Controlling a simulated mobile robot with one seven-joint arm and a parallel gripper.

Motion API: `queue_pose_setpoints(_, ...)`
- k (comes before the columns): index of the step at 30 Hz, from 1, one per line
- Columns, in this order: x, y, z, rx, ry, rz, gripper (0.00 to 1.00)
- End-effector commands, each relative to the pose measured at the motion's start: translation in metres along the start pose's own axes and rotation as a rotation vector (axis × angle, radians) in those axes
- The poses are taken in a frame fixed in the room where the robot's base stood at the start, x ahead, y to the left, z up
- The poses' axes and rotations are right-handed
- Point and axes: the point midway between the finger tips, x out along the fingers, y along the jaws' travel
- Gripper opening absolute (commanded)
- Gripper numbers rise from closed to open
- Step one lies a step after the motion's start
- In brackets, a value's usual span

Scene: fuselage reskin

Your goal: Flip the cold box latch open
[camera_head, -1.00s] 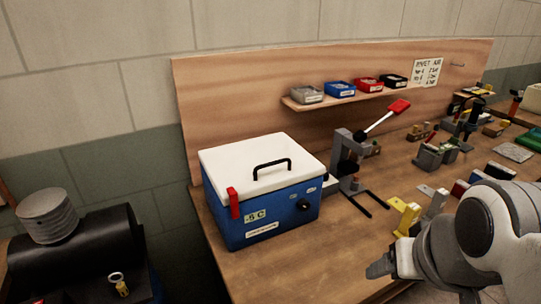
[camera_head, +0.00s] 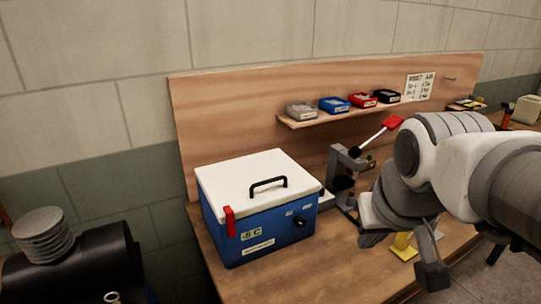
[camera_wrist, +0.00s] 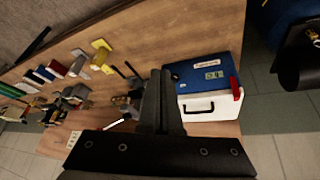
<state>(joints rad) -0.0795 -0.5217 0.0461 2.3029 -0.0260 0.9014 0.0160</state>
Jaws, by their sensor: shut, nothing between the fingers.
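The cold box (camera_head: 262,233) is a blue chest with a white lid and a black handle on top, standing at the left end of the bench. Its red latch (camera_head: 230,221) stands upright on the front left, over the lid edge, and looks closed. In the wrist view the cold box (camera_wrist: 193,75) lies right of my fingers, with the red latch (camera_wrist: 236,88) at its far right side. My gripper (camera_wrist: 160,74) is shut and empty. In the head view my arm is right of the box, with a clear gap to the latch.
A press with a red-tipped lever (camera_head: 391,122) stands just right of the box. Small bins (camera_head: 334,104) sit on a shelf above. A yellow bracket (camera_head: 403,247) is partly hidden by my arm.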

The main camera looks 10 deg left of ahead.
Motion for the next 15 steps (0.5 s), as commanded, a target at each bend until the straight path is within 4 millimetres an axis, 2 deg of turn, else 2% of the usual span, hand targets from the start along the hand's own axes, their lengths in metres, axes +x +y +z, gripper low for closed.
queue_pose_setpoints(3,-0.001,-0.014,-0.030,-0.047,-0.013,-0.010,0.00)
queue_pose_setpoints(15,0.013,-0.075,-0.113,-0.187,-0.043,-0.058,0.00)
